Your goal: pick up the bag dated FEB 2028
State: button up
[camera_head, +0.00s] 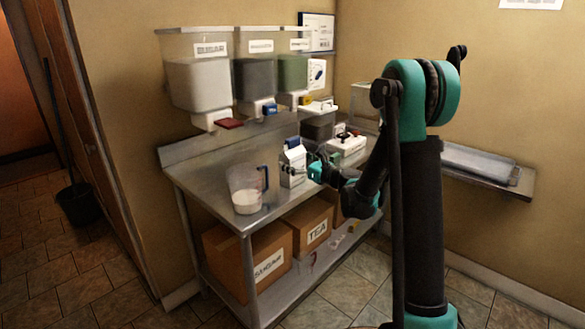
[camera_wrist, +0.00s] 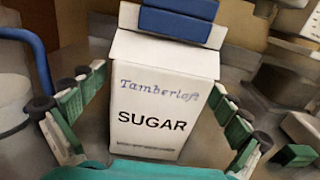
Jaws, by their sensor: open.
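A white bag (camera_head: 292,168) with a dark blue clip on top stands upright on the steel table (camera_head: 218,172). In the wrist view the bag (camera_wrist: 160,95) fills the middle and reads "Tamberloft" and "SUGAR". A small line of print near its bottom is too blurred to read, and I see no readable date. My gripper (camera_head: 311,166) is at the bag's right side in the head view. In the wrist view my gripper (camera_wrist: 155,100) is open, with one finger on each side of the bag. I cannot tell if either finger touches it.
A clear pitcher (camera_head: 243,192) with a blue handle and white contents stands left of the bag. White-based equipment (camera_head: 346,150) stands behind. Wall dispensers (camera_head: 198,80) hang above.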

jog(key=shift+w+a, duration=0.15)
jog(key=shift+a, duration=0.05)
jog(key=c, duration=1.3)
